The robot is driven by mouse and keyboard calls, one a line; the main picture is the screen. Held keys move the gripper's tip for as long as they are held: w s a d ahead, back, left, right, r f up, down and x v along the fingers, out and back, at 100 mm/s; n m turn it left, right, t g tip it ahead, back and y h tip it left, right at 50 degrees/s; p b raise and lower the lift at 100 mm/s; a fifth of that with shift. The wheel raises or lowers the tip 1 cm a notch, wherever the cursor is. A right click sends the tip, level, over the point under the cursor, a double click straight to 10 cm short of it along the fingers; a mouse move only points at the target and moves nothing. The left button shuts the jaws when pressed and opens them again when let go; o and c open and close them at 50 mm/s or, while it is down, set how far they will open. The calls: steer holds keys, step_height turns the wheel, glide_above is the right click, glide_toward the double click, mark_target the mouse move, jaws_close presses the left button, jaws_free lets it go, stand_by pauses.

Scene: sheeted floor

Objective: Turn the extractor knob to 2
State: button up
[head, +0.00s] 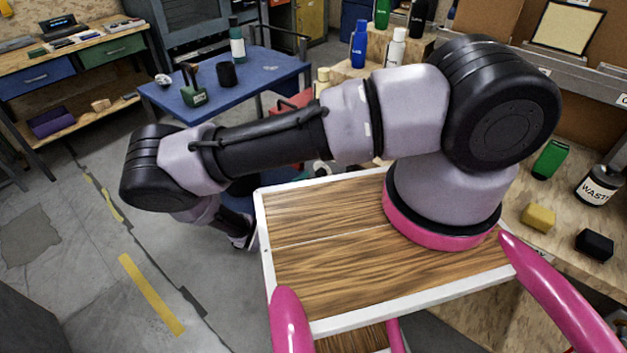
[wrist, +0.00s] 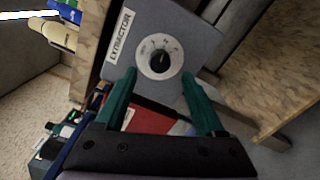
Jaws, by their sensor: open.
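In the wrist view, the extractor panel (wrist: 195,35) is a grey plate, tilted in the picture, with a white label ending in "ACTOR". On it is a round pale dial with a black knob (wrist: 159,58) in its middle. The dial's marks are too small to read, so I cannot tell its setting. My gripper (wrist: 159,74) is open, its two green fingers spread below the knob on either side, with nothing between them. I cannot tell whether they touch the panel. In the head view my arm reaches left and down; the knob is not visible there.
A wooden board edge (wrist: 90,45) stands left of the panel, and a red thing (wrist: 148,121) shows behind the fingers. In the head view, a blue table (head: 262,80) with a bottle and a cup stands behind my arm. Grey floor (head: 90,260) is clear at left.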

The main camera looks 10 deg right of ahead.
steer(key=v, duration=0.6)
stand_by(0.3)
steer(key=w+d+r+m+g+y, duration=0.1)
steer(key=w+r+m+g+y, duration=0.2)
steer(key=r, duration=0.9)
steer(key=w+r+m+g+y, duration=0.1)
steer(key=r+m+g+y, duration=0.35)
steer(key=r, duration=0.75)
steer(key=w+d+r+m+g+y, duration=0.1)
steer(key=r+m+g+y, duration=0.3)
steer(key=r, duration=0.8)
steer(key=s+d+r+m+t+y, duration=0.1)
steer(key=s+d+r, duration=0.3)
steer(key=r, duration=0.4)
steer(key=s+d+r+m+t+y, duration=0.2)
steer(key=s+d+r+t, duration=0.2)
steer(key=r, duration=0.4)
steer(key=s+d+r+m+t+y, duration=0.1)
steer(key=s+d+r+t+y, duration=0.1)
steer(key=r, duration=0.7)
steer(key=s+d+t, duration=0.1)
steer(key=s+d, duration=0.1)
steer(key=d, duration=0.1)
steer(key=shift+s, duration=0.4)
